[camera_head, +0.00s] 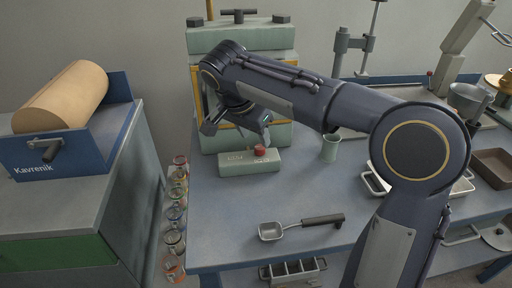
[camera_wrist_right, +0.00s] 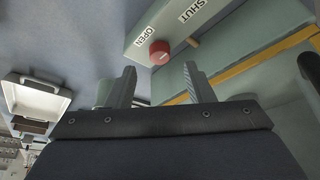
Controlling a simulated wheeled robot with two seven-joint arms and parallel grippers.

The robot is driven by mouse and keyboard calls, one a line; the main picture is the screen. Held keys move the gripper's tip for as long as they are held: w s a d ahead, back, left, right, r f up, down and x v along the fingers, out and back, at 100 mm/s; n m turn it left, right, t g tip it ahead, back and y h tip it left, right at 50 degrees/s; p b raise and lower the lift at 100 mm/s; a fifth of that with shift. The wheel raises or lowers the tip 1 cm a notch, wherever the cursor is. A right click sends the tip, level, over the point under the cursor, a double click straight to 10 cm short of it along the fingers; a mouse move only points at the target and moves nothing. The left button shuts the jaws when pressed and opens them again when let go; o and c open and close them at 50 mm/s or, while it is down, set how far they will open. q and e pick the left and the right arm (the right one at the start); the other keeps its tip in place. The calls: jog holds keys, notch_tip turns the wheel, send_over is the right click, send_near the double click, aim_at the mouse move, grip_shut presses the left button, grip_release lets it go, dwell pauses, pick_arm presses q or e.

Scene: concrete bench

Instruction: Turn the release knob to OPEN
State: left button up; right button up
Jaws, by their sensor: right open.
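The release knob (camera_head: 260,150) is a small red knob on the pale green block (camera_head: 235,170) in front of the green press. In the right wrist view, the red knob (camera_wrist_right: 159,50) is beside the block's edge, with the OPEN label (camera_wrist_right: 145,37) close by and the SHUT label (camera_wrist_right: 192,10) farther right. A small pale piece shows just right of the knob. My right gripper (camera_head: 237,132) is open and empty above and behind the knob. In its wrist view, the knob appears beyond the gap between its fingertips (camera_wrist_right: 160,72), apart from them. My left gripper is not in view.
The green press (camera_head: 240,40) stands close behind the right gripper. A small green cup (camera_head: 331,148) is right of the block. A ladle (camera_head: 300,226) lies on the blue-grey bench (camera_head: 225,225). Trays and a stand fill the right side.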

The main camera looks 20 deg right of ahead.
aim_at(259, 147)
jog(key=shift+b+x, duration=0.45)
jog(key=shift+x, duration=1.9)
jog(key=shift+c, duration=0.5)
jog(key=c, duration=0.9)
jog(key=shift+s, duration=0.1)
